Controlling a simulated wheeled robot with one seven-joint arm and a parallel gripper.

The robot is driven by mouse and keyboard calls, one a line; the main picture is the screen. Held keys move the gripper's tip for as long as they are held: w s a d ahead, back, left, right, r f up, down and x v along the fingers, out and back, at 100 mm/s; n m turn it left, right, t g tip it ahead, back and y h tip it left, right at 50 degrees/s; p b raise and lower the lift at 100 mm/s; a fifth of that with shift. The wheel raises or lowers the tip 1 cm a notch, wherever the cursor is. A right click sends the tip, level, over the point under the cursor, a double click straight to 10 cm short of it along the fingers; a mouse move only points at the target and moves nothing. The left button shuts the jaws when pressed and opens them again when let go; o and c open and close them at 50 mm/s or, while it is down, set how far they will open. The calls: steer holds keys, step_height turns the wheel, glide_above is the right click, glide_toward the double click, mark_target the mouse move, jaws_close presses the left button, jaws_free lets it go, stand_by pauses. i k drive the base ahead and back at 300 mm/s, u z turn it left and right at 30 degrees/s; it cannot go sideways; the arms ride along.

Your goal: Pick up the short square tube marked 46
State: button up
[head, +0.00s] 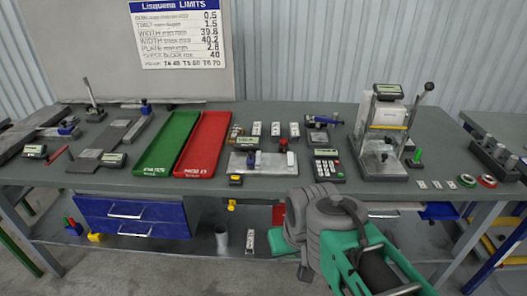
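Several short pieces with white labels stand in a row behind the middle of the table, among them a left one (257,128), a middle one (276,128) and a right one (294,129). Their marks are too small to read, so I cannot tell which is the tube marked 46. Another pale labelled piece (250,242) is below the table, on the lower shelf. My grey and green arm rises in the right foreground, in front of the table's edge. Its fingertips do not show.
A green tray (168,143) and a red tray (204,143) lie left of the row. A tall lever press (386,135) stands to the right. Gauges crowd the table's left end.

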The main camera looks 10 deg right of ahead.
mark_target(256, 131)
steer(key=u, duration=1.2)
steer(key=i, duration=0.95)
steer(key=z, duration=0.35)
steer(key=i, duration=0.95)
steer(key=z, duration=0.8)
